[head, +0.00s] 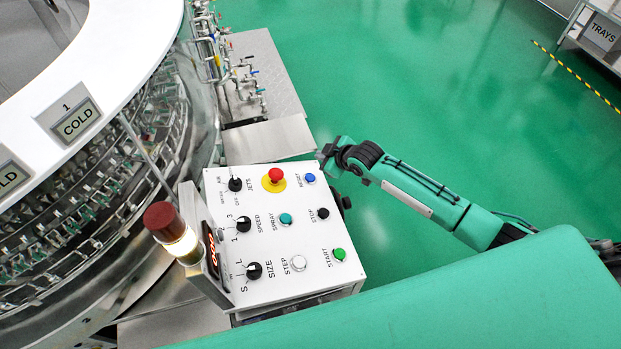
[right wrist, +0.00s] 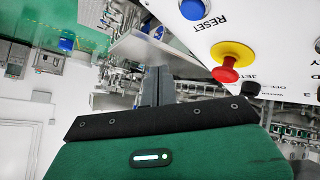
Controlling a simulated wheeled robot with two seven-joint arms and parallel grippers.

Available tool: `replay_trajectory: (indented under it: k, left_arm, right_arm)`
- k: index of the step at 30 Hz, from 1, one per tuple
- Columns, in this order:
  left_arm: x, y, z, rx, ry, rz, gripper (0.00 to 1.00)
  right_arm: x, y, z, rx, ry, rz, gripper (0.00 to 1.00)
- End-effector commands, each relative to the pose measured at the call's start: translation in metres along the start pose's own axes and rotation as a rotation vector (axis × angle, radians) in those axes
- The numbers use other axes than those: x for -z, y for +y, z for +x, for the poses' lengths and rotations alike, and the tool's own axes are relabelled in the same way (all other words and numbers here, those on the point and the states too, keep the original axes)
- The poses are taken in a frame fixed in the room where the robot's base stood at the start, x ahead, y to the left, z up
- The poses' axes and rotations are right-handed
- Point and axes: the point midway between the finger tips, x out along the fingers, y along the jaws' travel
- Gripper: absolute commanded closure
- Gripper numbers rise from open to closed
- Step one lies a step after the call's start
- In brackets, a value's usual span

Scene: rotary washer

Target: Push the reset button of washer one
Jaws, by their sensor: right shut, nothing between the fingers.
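The blue reset button (head: 310,178) sits at the top right corner of the white control panel (head: 265,225), labelled RESET. In the right wrist view the reset button (right wrist: 193,8) shows at the top edge, with its label below it. My right gripper (head: 322,158) is just beyond the panel's corner, close to the reset button but apart from it. In the right wrist view its dark fingers (right wrist: 157,82) are together and empty, to the lower left of the button. The washer (head: 165,100) stands at the left, with a "1 COLD" sign. My left gripper is not in view.
A red emergency knob (head: 276,175) on a yellow disc sits left of the reset button. Other buttons and black dials cover the panel. A red-topped signal lamp (head: 165,222) stands at its left edge. Green floor (head: 400,80) is open behind the arm.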

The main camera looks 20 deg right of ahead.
Motion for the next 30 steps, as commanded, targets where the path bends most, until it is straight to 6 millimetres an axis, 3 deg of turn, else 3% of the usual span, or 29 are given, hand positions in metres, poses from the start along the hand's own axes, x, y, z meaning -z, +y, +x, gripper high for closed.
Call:
replay_trajectory:
  k: [10, 18, 30]
  left_arm:
    - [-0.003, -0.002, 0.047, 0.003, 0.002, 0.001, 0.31]
    - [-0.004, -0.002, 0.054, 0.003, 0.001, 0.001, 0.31]
    - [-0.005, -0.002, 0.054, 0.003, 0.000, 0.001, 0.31]
  right_arm:
    - [-0.028, -0.026, 0.036, 0.001, 0.001, 0.001, 1.00]
    - [-0.036, -0.036, 0.049, 0.000, 0.001, 0.002, 1.00]
    - [-0.036, -0.036, 0.049, 0.000, 0.001, 0.001, 1.00]
